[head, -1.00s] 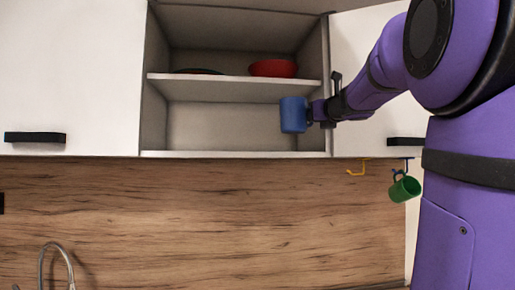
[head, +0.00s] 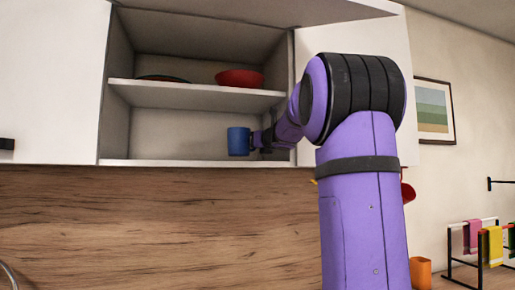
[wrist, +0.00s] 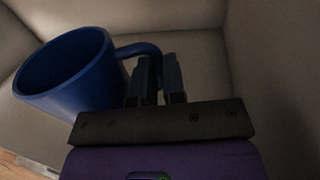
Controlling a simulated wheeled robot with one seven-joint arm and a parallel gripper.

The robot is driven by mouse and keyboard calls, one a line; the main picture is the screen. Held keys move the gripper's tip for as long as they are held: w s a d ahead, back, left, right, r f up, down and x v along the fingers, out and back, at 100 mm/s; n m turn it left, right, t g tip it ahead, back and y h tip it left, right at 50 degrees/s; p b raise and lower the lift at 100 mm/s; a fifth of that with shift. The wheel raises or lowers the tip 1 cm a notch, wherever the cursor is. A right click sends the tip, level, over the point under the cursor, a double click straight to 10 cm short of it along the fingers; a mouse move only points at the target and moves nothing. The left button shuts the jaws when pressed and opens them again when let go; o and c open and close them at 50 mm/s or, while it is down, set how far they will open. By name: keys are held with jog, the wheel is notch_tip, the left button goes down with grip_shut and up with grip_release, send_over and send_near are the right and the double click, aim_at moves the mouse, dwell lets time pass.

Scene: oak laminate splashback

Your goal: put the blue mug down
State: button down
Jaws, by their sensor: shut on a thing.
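The blue mug (head: 238,141) is upright at the lower compartment of the open wall cabinet, below the middle shelf. Its base shows slightly above the front edge of the cabinet floor (head: 205,163); I cannot tell whether it touches the floor. My gripper (head: 256,140) is to the right of the mug and shut on its handle. In the wrist view the blue mug (wrist: 72,78) is left of my gripper (wrist: 157,78), its open rim showing, with the handle running between the fingers. The mug's underside is hidden.
The middle shelf (head: 195,88) above the mug holds a red bowl (head: 240,78) and a dark plate (head: 163,78). The lower compartment looks otherwise empty. An orange cup (head: 421,273) and a rack with cloths (head: 491,246) are at the lower right.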

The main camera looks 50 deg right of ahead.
jog(key=shift+f, duration=0.85)
jog(key=shift+f, duration=0.15)
jog(key=c, duration=1.2)
grip_release()
jog(key=shift+s, duration=0.1)
jog(key=v, duration=1.2)
